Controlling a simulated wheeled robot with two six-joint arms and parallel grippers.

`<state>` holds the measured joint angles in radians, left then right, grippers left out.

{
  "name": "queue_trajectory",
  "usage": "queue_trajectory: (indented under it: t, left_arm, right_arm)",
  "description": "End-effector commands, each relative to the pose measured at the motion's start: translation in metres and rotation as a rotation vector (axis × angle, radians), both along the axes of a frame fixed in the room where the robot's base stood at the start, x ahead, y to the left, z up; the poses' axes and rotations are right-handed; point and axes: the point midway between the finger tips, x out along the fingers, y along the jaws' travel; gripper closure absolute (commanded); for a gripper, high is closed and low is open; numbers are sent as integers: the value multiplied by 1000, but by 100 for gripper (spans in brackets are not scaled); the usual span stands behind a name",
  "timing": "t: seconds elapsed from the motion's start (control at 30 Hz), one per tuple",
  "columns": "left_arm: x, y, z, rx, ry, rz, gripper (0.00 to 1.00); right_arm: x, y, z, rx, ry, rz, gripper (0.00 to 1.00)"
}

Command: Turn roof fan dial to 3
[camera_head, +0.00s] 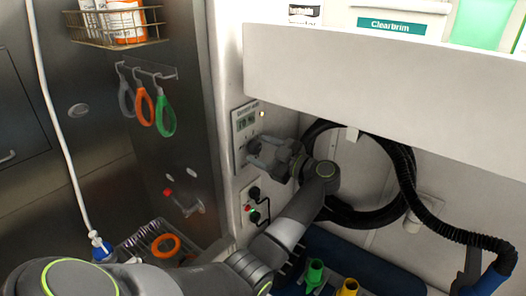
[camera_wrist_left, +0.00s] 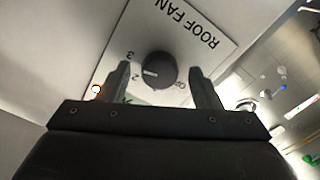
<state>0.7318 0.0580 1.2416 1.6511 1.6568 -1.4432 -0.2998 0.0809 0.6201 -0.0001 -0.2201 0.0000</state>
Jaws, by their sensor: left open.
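The roof fan panel (camera_head: 245,118) is a pale plate on the white wall, left of the hose bay. In the left wrist view the panel (camera_wrist_left: 205,20) reads ROOF FAN. Its round dark dial (camera_wrist_left: 160,68) has a white mark that points left, about toward the 2. The 3 (camera_wrist_left: 129,55) is printed above the 2, and the off label is at the lower right. My left gripper (camera_head: 257,151) is open at the panel, one finger on each side of the dial; contact cannot be told. It hides the dial in the head view. My right gripper is not in view.
A coiled black hose (camera_head: 350,215) hangs to the right under a white overhang (camera_head: 370,95). Coloured loops (camera_head: 165,115) hang on hooks at left.

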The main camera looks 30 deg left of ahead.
Motion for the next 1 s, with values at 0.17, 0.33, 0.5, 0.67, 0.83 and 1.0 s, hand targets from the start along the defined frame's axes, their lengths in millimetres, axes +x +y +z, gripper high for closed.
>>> queue_trajectory:
  t: [0.17,0.33,0.5,0.67,0.83,1.0]
  left_arm:
    - [0,-2,0,0,-2,-1,42]
    - [-1,-21,-4,-2,-4,-3,42]
    - [-4,-60,-7,-4,-4,-6,42]
    - [-7,-100,-6,-3,-3,-4,42]
    - [-10,-138,-5,-2,-1,-3,42]
    - [-12,-163,-3,-1,0,-2,42]
  right_arm:
    - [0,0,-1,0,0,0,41]
    - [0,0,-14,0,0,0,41]
    - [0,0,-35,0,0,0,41]
    - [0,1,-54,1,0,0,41]
    - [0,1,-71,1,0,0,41]
    - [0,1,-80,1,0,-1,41]
